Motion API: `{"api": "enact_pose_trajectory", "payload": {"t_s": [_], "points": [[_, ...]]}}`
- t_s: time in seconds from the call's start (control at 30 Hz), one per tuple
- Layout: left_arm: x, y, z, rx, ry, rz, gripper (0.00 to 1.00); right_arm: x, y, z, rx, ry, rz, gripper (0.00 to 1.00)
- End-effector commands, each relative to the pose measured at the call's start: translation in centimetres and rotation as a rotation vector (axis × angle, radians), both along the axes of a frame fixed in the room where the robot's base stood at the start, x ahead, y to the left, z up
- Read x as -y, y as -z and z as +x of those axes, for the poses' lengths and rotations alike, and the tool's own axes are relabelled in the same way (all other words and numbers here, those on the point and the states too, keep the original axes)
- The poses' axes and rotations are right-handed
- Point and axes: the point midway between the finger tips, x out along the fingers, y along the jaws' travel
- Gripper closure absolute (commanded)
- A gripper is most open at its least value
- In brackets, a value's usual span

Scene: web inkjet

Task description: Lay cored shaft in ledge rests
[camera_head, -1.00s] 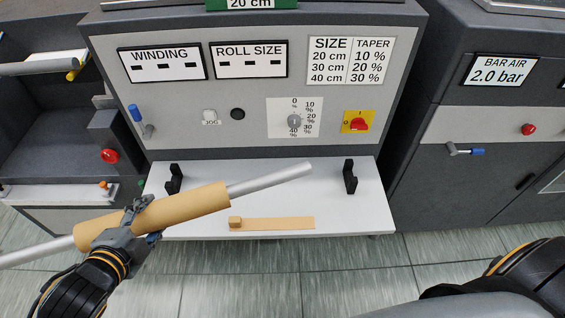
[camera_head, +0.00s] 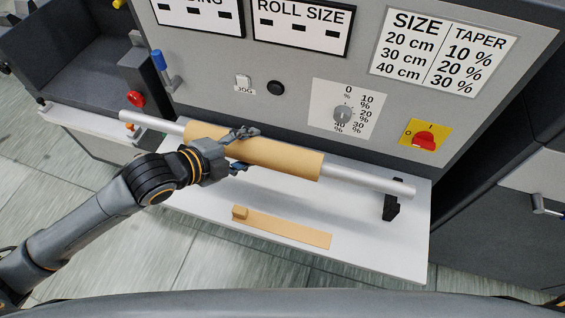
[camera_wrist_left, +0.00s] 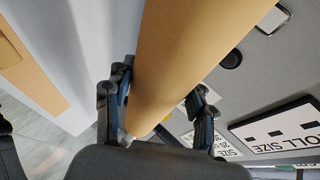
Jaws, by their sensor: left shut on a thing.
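The cored shaft is a silver rod (camera_head: 365,182) through a tan cardboard core (camera_head: 285,158). My left gripper (camera_head: 240,150) is shut on the core near its left part; the core also fills the left wrist view (camera_wrist_left: 190,60) between the fingers (camera_wrist_left: 155,105). The shaft lies over the white ledge (camera_head: 370,242), sloping down to the right in the head view. Its right end is at the right black rest (camera_head: 391,207), overlapping its top; I cannot tell whether it touches. The left rest is hidden behind the core and gripper. My right gripper is not in view.
A tan strip with a small block (camera_head: 285,228) lies on the ledge's front. The machine panel behind carries a blue-handled lever (camera_head: 159,62), a dial (camera_head: 344,115) and a red switch (camera_head: 425,140). Another machine stands at the left with a red button (camera_head: 136,99).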

Motion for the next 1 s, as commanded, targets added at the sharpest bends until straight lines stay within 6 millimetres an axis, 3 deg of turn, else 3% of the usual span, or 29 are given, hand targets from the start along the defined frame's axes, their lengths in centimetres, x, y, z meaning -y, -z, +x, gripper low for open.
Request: {"api": "enact_pose_trajectory", "payload": {"t_s": [0.13, 0.4, 0.7, 0.83, 1.0], "points": [[3.0, 0.7, 0.7, 0.003, 0.002, -0.011, 1.00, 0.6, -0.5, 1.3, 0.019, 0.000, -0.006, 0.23], [6.1, 5.0, 1.6, 0.004, 0.000, -0.007, 1.00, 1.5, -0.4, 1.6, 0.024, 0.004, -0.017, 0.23], [7.7, 7.0, 2.0, 0.003, -0.001, -0.008, 1.00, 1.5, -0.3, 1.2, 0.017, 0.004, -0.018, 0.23], [7.6, 8.9, 2.0, 0.003, -0.001, -0.005, 1.00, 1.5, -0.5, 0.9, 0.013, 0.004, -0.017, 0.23], [7.6, 9.9, 2.0, 0.007, 0.000, -0.005, 1.00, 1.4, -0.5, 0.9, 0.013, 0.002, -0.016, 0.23]]}}
